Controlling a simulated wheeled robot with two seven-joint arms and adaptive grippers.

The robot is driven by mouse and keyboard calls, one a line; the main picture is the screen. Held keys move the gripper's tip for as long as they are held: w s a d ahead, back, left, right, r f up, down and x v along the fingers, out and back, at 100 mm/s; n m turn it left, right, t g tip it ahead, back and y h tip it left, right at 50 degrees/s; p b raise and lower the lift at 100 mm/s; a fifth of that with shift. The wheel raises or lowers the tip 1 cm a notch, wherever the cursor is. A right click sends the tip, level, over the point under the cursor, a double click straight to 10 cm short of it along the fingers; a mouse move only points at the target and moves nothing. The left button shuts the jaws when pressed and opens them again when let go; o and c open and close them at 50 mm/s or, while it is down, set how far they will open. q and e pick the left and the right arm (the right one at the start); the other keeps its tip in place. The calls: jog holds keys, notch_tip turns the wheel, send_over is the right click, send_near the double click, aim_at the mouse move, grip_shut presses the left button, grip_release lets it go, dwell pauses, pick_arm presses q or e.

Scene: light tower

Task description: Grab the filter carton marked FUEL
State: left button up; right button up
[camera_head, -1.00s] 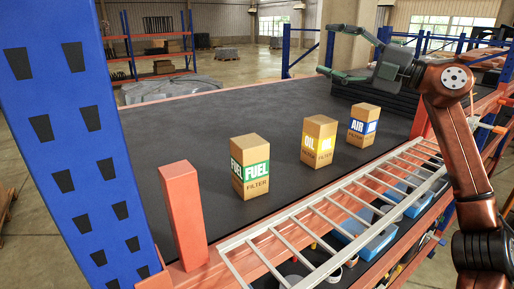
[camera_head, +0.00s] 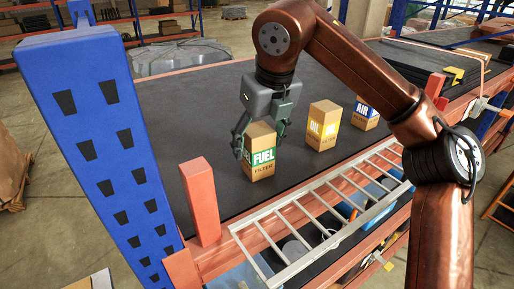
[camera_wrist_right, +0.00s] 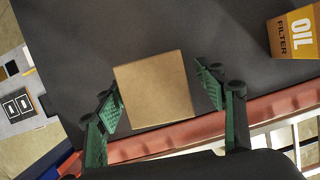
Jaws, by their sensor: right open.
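The FUEL carton (camera_head: 261,160) is a brown box with a green label, standing upright on the dark shelf surface. My right gripper (camera_head: 262,138) is directly above it, pointing down, with a finger on each side of the carton's top. In the right wrist view, the carton's plain top (camera_wrist_right: 154,89) lies between the two green fingers of my open right gripper (camera_wrist_right: 161,92), with a gap on the right side; the left finger is very close to the carton's edge. My left gripper is not in view.
The OIL carton (camera_head: 323,126) stands to the right of the FUEL carton, and the AIR carton (camera_head: 365,113) farther right. An orange post (camera_head: 200,200) and a silver ladder-like rail (camera_head: 300,215) run along the shelf's front. A blue upright (camera_head: 100,130) stands at left.

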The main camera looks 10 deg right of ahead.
jog(key=p+x, duration=0.2)
jog(key=x, duration=0.2)
jog(key=shift+w+a+f, duration=0.1)
jog(key=shift+w+a, duration=0.05)
jog(key=shift+w, duration=0.1)
jog(key=shift+f, duration=0.25)
jog(key=shift+c, duration=0.4)
jog(key=c, duration=1.3)
jog(key=shift+c, duration=0.2)
jog(key=shift+r, duration=0.1)
